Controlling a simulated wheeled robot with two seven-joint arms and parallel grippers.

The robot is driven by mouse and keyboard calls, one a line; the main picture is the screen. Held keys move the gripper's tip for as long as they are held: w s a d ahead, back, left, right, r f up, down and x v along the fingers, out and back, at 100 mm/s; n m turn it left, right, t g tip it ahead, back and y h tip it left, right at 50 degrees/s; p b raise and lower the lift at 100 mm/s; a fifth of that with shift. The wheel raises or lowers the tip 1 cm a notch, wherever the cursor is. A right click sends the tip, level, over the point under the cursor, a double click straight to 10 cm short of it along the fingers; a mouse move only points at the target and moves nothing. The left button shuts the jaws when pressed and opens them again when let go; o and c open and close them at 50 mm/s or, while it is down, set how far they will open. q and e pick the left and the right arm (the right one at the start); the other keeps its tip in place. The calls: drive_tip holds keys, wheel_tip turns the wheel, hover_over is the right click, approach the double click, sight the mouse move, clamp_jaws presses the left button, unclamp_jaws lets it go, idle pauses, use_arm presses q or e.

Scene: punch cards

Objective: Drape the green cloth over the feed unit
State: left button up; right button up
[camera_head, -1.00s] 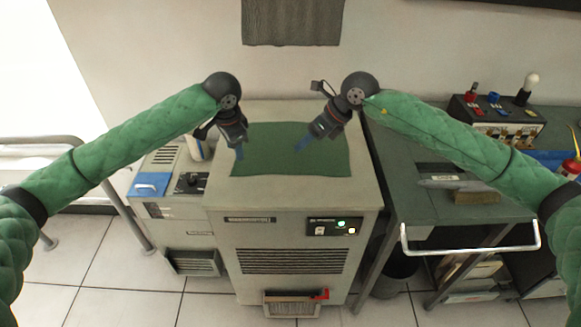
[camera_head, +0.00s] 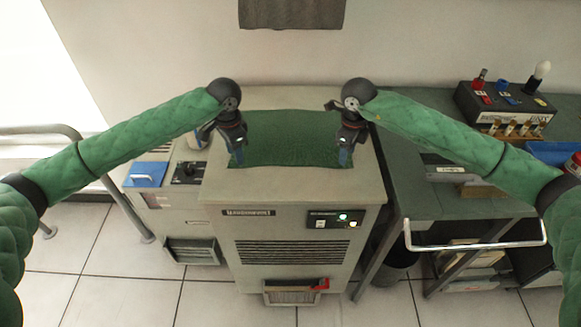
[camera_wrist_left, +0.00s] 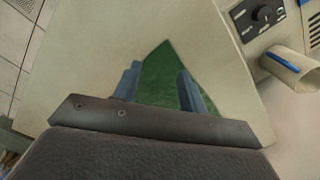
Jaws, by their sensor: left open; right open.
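The green cloth (camera_head: 285,138) lies flat on top of the beige cabinet (camera_head: 215,187), which appears to be the feed unit. My left gripper (camera_head: 238,157) is open at the cloth's front left corner. In the left wrist view a pointed part of the cloth (camera_wrist_left: 165,80) shows between my left gripper's blue fingers (camera_wrist_left: 160,88), which are apart. My right gripper (camera_head: 346,157) is open at the cloth's front right corner. Each gripper hides a bit of the cloth's side edge. Whether the fingertips touch the cloth is hard to tell.
A lower beige unit with a blue item (camera_head: 147,174) stands at the left. A dark table (camera_head: 420,204) with a switch box (camera_head: 505,110) and a front rail (camera_head: 475,247) stands at the right. A dark panel (camera_head: 290,12) hangs on the wall behind.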

use_arm(q)
drive_tip(key=shift+f, duration=1.15)
use_arm(e)
drive_tip(key=shift+f, duration=1.15)
use_arm(q)
drive_tip(key=shift+f, duration=0.15)
use_arm(e)
drive_tip(key=shift+f, duration=0.2)
drive_tip(key=shift+r, duration=0.1)
use_arm(q)
drive_tip(key=shift+c, duration=0.3)
use_arm(e)
drive_tip(key=shift+c, duration=0.3)
use_arm(q)
drive_tip(key=shift+s, duration=0.1)
clamp_jaws()
use_arm(e)
drive_tip(key=shift+s, duration=0.1)
clamp_jaws()
use_arm(q)
drive_tip(key=shift+r, duration=0.25)
use_arm(e)
drive_tip(key=shift+r, duration=0.1)
